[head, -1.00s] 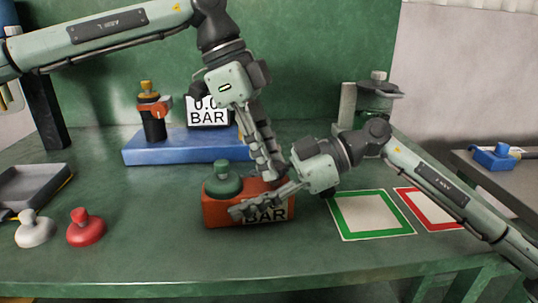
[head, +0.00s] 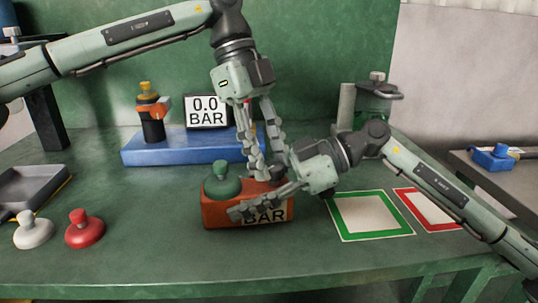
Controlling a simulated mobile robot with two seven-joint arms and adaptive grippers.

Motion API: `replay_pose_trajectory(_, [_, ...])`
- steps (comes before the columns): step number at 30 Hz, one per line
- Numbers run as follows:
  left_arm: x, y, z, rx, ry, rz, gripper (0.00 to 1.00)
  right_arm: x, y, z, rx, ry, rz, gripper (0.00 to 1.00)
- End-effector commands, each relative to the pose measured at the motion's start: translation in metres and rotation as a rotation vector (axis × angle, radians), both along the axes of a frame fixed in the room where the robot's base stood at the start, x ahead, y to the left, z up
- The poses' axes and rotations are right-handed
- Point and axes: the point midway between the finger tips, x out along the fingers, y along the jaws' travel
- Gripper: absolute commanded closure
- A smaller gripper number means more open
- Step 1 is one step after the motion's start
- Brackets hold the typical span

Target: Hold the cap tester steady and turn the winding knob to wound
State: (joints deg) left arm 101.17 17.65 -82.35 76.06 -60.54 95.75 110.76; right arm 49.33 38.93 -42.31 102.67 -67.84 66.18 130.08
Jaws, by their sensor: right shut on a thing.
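The cap tester is an orange-red box (head: 218,214) on the green bench, with a green cap (head: 222,184) on its top left and a partly covered BAR display on its front. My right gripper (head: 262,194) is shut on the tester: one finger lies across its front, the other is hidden. My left gripper (head: 268,176) points down at the tester's top right, its two fingers visibly apart. The winding knob cannot be made out; the fingers cover that area. Whether they touch it is unclear.
Behind stands a blue base (head: 160,150) with a bottle-like fitting (head: 153,122) and a 0.0 BAR display (head: 207,112). White (head: 33,234) and red (head: 84,234) caps and a grey tray (head: 30,190) are left. Green-framed (head: 372,234) and red-framed (head: 425,217) pads lie right.

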Motion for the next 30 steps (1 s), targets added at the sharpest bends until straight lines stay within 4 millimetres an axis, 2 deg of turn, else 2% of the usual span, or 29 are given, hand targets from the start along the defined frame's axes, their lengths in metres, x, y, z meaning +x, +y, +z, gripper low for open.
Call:
replay_pose_trajectory(2, [0.0, 0.0, 0.0, -0.001, -0.001, 0.0, 0.51, 0.0, 0.0, 0.0, 0.0, 0.0, 0.001, 0.95])
replay_pose_trajectory(14, [0.002, 0.001, 0.006, -0.002, -0.002, 0.002, 0.51, 0.0, 0.0, 0.0, 0.0, 0.0, 0.001, 0.95])
replay_pose_trajectory(24, [0.015, 0.015, 0.051, -0.001, -0.002, 0.003, 0.51, -0.001, 0.0, 0.0, 0.0, 0.001, 0.002, 0.95])
replay_pose_trajectory(30, [0.02, 0.021, 0.069, 0.0, -0.001, 0.001, 0.51, -0.001, 0.0, 0.0, 0.0, 0.001, 0.002, 0.95])
